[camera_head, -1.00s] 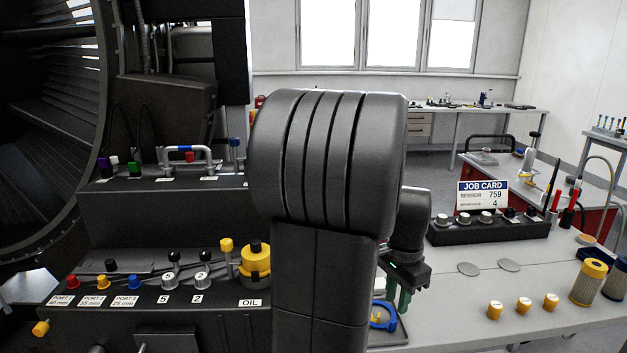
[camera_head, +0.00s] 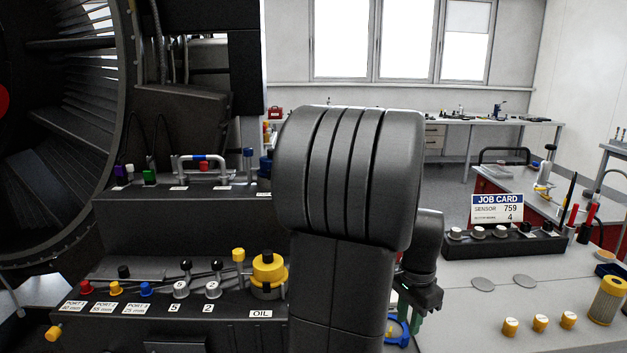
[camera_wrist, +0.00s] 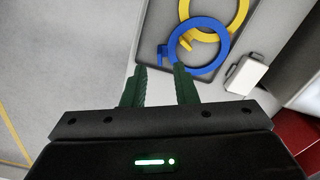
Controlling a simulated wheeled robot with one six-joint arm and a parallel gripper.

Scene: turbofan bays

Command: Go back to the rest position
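My gripper (camera_wrist: 160,84) shows in the wrist view with its two green fingers apart and nothing between them. It is above the edge of a grey tray (camera_wrist: 152,45) that holds a blue ring (camera_wrist: 172,48) and a yellow ring (camera_wrist: 240,18). In the head view my gripper (camera_head: 413,315) hangs low behind my arm, pointing down beside the right-hand bench, and is partly hidden. The blue ring (camera_head: 402,330) shows just below it.
A job card (camera_head: 497,210) reading sensor 759 stands behind a black block (camera_head: 505,243) with several knobs. Yellow-topped caps (camera_head: 540,322) and a yellow filter (camera_head: 606,300) sit at the right. Left are the engine ports and the yellow oil cap (camera_head: 268,270).

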